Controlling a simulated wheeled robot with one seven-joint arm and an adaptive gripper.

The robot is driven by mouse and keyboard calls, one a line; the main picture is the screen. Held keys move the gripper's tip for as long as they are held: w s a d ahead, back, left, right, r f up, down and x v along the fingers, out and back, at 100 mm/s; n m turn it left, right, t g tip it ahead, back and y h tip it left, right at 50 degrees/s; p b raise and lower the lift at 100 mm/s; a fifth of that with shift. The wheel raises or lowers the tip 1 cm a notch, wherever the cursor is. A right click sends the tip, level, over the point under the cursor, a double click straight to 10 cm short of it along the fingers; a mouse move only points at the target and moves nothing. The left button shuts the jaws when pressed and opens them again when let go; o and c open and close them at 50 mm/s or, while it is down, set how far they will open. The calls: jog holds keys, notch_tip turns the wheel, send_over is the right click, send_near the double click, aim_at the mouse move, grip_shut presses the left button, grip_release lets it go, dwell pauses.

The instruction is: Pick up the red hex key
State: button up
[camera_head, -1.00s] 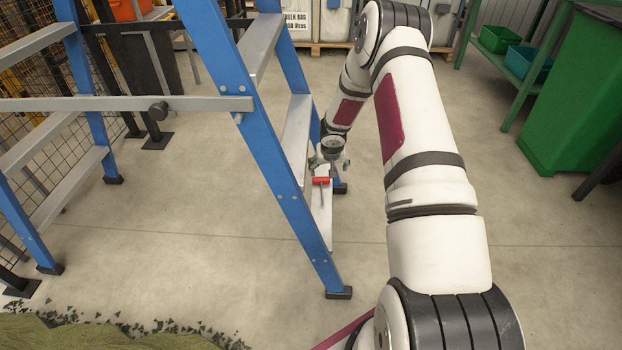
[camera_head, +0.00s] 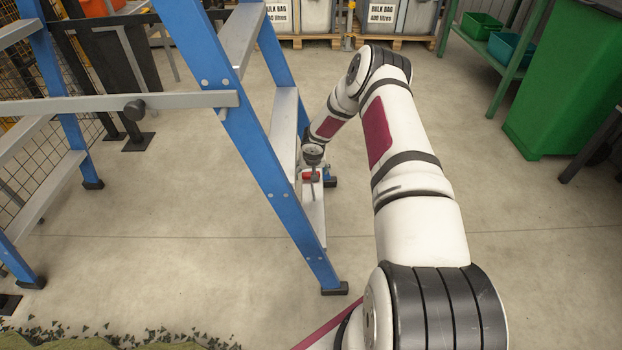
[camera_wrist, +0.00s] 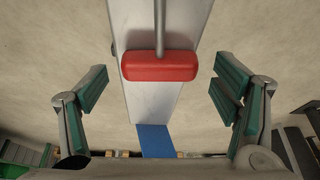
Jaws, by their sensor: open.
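The red hex key has a red bar handle and a thin grey shaft. In the wrist view the red hex key (camera_wrist: 160,66) lies on a pale ladder step (camera_wrist: 140,100), with its shaft running to the top of the picture. In the head view the red hex key (camera_head: 311,176) is small and partly hidden by my gripper (camera_head: 312,172). In the wrist view my gripper (camera_wrist: 160,95) is open, with its fingers wide apart on either side of the red handle. Nothing is between the pads but the handle's area, and they do not touch it.
The blue ladder (camera_head: 265,165) stands close on the left of my arm, with its rail and other steps near the gripper. A green bin (camera_head: 560,80) and a green shelf with trays (camera_head: 482,25) are at the right. Open concrete floor lies around.

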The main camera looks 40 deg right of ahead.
jog(key=shift+c, duration=0.3)
jog(key=c, duration=1.2)
jog(key=shift+r, duration=0.1)
